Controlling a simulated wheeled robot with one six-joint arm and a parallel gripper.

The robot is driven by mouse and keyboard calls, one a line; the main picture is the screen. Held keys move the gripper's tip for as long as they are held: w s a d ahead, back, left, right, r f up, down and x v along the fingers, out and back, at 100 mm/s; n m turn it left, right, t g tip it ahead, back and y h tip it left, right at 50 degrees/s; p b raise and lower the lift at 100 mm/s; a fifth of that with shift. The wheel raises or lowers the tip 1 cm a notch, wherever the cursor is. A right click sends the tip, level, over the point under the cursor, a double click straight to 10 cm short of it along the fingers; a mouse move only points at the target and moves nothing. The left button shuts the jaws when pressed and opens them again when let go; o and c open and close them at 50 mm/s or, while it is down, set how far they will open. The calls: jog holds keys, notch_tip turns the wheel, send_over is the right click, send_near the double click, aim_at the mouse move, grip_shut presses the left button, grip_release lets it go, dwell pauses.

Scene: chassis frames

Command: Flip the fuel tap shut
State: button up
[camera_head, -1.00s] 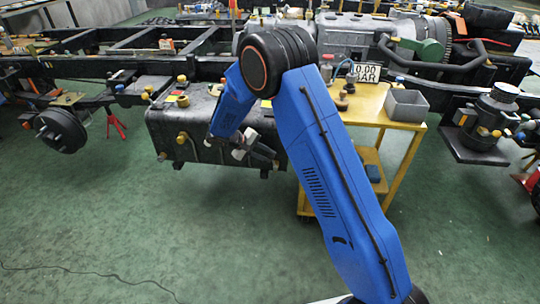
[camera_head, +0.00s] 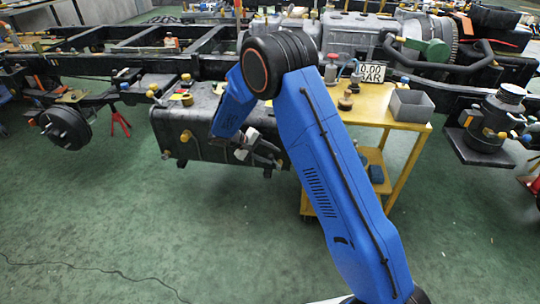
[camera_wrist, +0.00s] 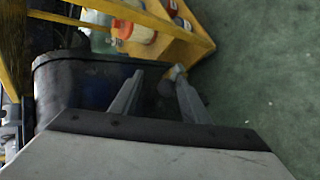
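The dark fuel tank (camera_head: 170,122) hangs under the chassis frame, with a yellow fitting (camera_head: 186,136) on its front and a yellow-topped cap (camera_head: 187,99) on top. My gripper (camera_head: 268,158) is at the tank's right end, low down; my arm hides part of the tank. In the wrist view my gripper (camera_wrist: 157,80) has its two fingers apart, with the dark tank end (camera_wrist: 75,85) behind them. A small pale fitting (camera_wrist: 177,72), perhaps the fuel tap, shows beside the right fingertip. I cannot tell its lever position or whether a finger touches it.
A yellow cart (camera_head: 408,127) with a grey bin (camera_head: 411,104) stands right of the tank, close behind my arm. A wheel hub (camera_head: 66,127) and red stand are at left.

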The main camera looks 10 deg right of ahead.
jog(key=v, duration=1.7)
jog(key=shift+a, duration=0.2)
jog(key=s+d+r+m+g+y, duration=0.15)
jog(key=s+d+r+y, duration=0.35)
jog(key=s+d+r, duration=1.4)
jog(key=s+d+f+m+t+y, duration=0.1)
jog(key=s+d, duration=0.2)
jog(key=s, duration=0.5)
jog(key=s+d+f+t+y, duration=0.1)
jog(key=s+d+t+y, duration=0.1)
jog(key=s, duration=0.6)
jog(key=s+d+f+m+t+y, duration=0.1)
jog(key=s+d, duration=0.2)
jog(key=s, duration=0.6)
jog(key=shift+d+m+y, duration=0.35)
jog(key=shift+y, duration=0.05)
jog(key=shift+o, duration=0.3)
jog(key=shift+t, duration=0.25)
